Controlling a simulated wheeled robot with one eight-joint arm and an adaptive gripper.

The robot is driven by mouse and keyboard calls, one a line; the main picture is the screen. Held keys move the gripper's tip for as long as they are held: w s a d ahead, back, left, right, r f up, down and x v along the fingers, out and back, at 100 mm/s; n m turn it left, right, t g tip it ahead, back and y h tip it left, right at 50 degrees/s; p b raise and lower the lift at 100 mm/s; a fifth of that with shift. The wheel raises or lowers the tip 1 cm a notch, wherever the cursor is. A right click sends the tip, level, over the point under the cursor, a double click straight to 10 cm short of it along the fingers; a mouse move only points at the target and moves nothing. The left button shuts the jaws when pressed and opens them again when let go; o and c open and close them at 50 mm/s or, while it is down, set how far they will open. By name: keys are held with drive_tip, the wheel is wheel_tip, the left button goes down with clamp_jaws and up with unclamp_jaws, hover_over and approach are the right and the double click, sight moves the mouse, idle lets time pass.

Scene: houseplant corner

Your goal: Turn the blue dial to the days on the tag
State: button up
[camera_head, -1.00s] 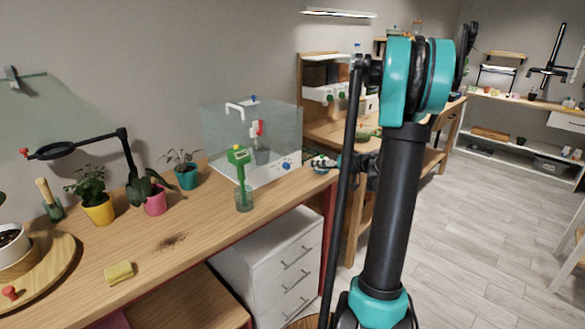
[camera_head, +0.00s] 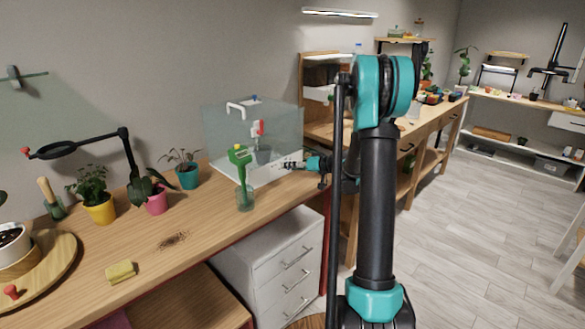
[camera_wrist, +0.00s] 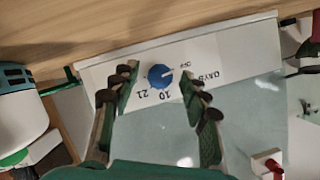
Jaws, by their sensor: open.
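The blue dial (camera_wrist: 160,76) sits on a white panel (camera_wrist: 96,75) in the wrist view, with dark marks around it that seem to read OFF, 10, 21 and DAYS. A pale pointer line on the dial points right, roughly toward the OFF mark. My gripper (camera_wrist: 158,79) is open, one finger on each side of the dial, with gaps visible. In the head view my gripper (camera_head: 293,165) is at the front of the clear box (camera_head: 283,125) and the dial is hidden there. I cannot make out a readable tag.
A green tool (camera_head: 240,160) stands in a glass jar (camera_head: 245,200) left of my gripper. A red-and-white item (camera_head: 257,129) shows at the clear box. Potted plants and a yellow sponge (camera_head: 120,271) are further left on the bench.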

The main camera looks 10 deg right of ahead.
drive_tip(key=shift+c, duration=0.4)
clamp_jaws()
drive_tip(key=m+y, duration=0.2)
drive_tip(key=m, duration=0.1)
drive_tip(key=shift+w+d+f+g, duration=0.1)
drive_tip(key=shift+d+g, duration=0.05)
drive_tip(key=shift+g, duration=0.15)
drive_tip(key=m+y, duration=0.2)
drive_tip(key=m, duration=0.2)
drive_tip(key=shift+f, duration=0.1)
drive_tip(key=shift+m, duration=0.3)
idle(0.4)
drive_tip(key=shift+o, duration=0.4)
unclamp_jaws()
